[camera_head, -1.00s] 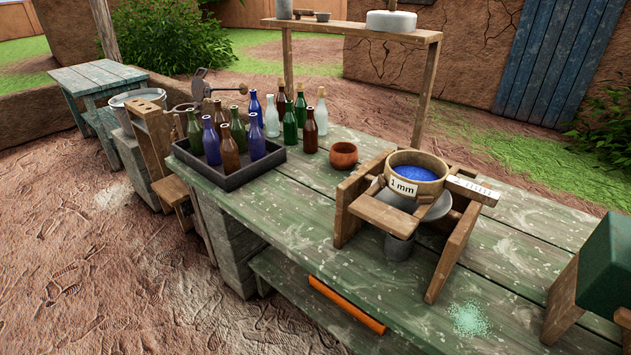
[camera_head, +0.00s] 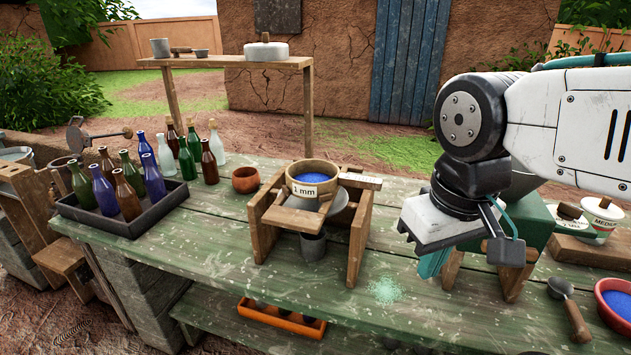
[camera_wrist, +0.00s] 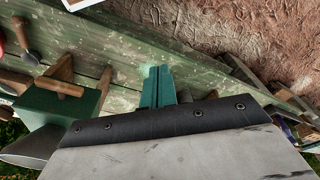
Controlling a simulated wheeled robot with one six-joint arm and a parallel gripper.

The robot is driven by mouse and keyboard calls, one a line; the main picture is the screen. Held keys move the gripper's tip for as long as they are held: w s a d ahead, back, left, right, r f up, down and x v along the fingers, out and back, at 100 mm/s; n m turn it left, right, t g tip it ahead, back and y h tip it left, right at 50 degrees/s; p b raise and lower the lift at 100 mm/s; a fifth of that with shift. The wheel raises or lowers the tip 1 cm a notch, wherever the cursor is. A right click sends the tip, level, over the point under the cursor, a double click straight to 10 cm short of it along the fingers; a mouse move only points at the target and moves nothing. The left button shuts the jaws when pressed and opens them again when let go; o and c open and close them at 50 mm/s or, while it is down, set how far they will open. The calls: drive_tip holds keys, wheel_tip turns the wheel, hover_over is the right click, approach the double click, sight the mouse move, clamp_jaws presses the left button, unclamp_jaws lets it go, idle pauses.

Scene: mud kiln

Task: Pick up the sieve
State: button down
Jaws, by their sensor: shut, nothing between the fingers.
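The sieve (camera_head: 311,173) is a round wooden ring with blue powder in it and a "1 mm" label on its front. It sits in a wooden stand (camera_head: 262,222) on the green bench, with a light handle or tag sticking out to the right. A pale bowl (camera_head: 340,203) and a grey cup (camera_head: 313,246) are below it. My gripper (camera_head: 432,262) is to the right of the stand, apart from the sieve, pointing down. Its teal fingers (camera_wrist: 157,88) are together and empty in the wrist view. The sieve is not clearly visible in the wrist view.
A black tray of bottles (camera_head: 120,222) and a brown bowl (camera_head: 246,180) stand left of the sieve. A green hopper (camera_head: 530,218) is close behind my gripper. A scoop (camera_head: 568,308) and a red bowl of blue powder (camera_head: 615,305) are at the right. Pale powder (camera_head: 384,290) lies on the bench.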

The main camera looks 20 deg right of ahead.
drive_tip(key=c, duration=2.1)
unclamp_jaws()
drive_tip(key=shift+c, duration=0.2)
drive_tip(key=o, duration=0.6)
drive_tip(key=shift+c, duration=0.2)
drive_tip(key=o, duration=0.5)
drive_tip(key=shift+w+f, duration=0.15)
drive_tip(key=shift+f, duration=0.1)
drive_tip(key=o, duration=1.1)
drive_tip(key=shift+g, duration=0.7)
drive_tip(key=w, duration=0.5)
drive_tip(key=shift+d+r, duration=0.2)
drive_tip(key=shift+d, duration=0.2)
wheel_tip(320, 180, up, 4)
drive_tip(key=m+t, duration=0.1)
drive_tip(key=m, duration=0.6)
hover_over(359, 177)
drive_tip(key=shift+a+h, duration=0.2)
drive_tip(key=shift+h, duration=0.2)
drive_tip(key=shift+s+f, duration=0.15)
drive_tip(key=shift+d+f, duration=0.2)
drive_tip(key=shift+f, duration=3.6)
